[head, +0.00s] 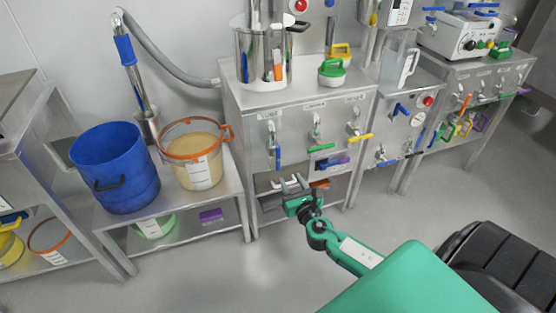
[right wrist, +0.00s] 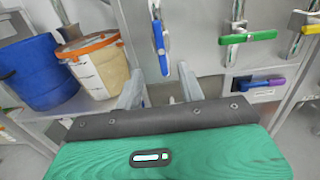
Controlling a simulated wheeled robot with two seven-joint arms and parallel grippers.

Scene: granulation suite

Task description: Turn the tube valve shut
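The left one has a blue handle (head: 278,158) hanging straight down, also in the right wrist view (right wrist: 160,42). The middle one has a green handle (head: 322,148) lying roughly level; it also shows in the right wrist view (right wrist: 248,37). The right one has a yellow handle (head: 360,138), also roughly level. My right gripper (head: 290,183) is open and empty, just below the blue handle and apart from it. My left gripper is out of view.
A blue bucket (head: 115,168) and an orange-rimmed tub (head: 193,158) stand on a steel table at left. A blue-sleeved hose wand (head: 128,62) rises behind them. The floor in front is clear.

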